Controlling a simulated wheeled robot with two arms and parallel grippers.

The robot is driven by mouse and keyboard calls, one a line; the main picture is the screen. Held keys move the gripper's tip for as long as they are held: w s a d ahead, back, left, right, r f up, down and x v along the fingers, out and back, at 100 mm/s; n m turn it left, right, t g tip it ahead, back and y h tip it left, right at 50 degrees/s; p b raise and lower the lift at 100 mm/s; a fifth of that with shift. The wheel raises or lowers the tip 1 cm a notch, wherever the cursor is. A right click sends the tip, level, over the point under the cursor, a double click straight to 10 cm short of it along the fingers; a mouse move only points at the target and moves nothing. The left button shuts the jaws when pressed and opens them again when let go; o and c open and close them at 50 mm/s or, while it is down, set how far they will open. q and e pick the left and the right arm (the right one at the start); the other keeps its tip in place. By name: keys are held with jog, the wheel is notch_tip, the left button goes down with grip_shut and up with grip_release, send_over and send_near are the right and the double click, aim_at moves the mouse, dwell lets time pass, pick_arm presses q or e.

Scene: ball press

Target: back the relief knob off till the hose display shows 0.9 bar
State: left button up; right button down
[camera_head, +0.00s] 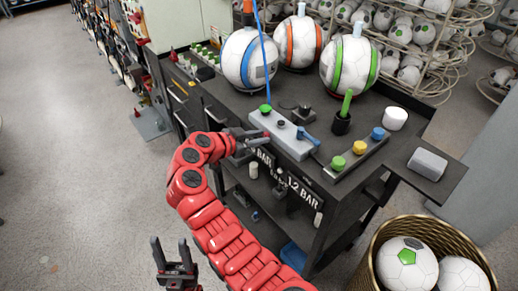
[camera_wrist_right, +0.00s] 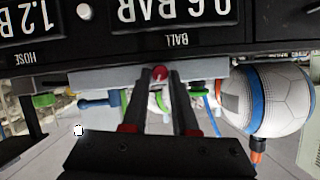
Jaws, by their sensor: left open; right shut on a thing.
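The hose display (camera_head: 304,192) reads 1.2 BAR; it shows upside down and cut off in the right wrist view (camera_wrist_right: 30,20). The ball display (camera_wrist_right: 172,12) there reads 0.6 BAR. The red relief knob (camera_wrist_right: 160,72) sits between the fingertips of my right gripper (camera_wrist_right: 160,78). In the head view my right gripper (camera_head: 256,134) is at the left end of the grey valve block (camera_head: 292,143), shut on the knob, which it hides. My left gripper (camera_head: 174,248) is open and empty at the lower left, away from the cart.
The dark cart (camera_head: 400,110) carries a blue-banded ball (camera_head: 243,58), an orange-banded ball (camera_head: 298,42) and a green-banded ball (camera_head: 349,65). A blue hose (camera_head: 262,45) rises from the block. A basket of balls (camera_head: 375,268) stands at the lower right.

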jog(key=shift+w+a+n+g+h+b, duration=0.15)
jog(key=shift+n+g+h+b, duration=0.55)
jog(key=shift+n+b, duration=1.35)
jog(key=shift+m+b, duration=0.6)
jog(key=shift+m, duration=0.05)
jog(key=c, duration=1)
grip_release()
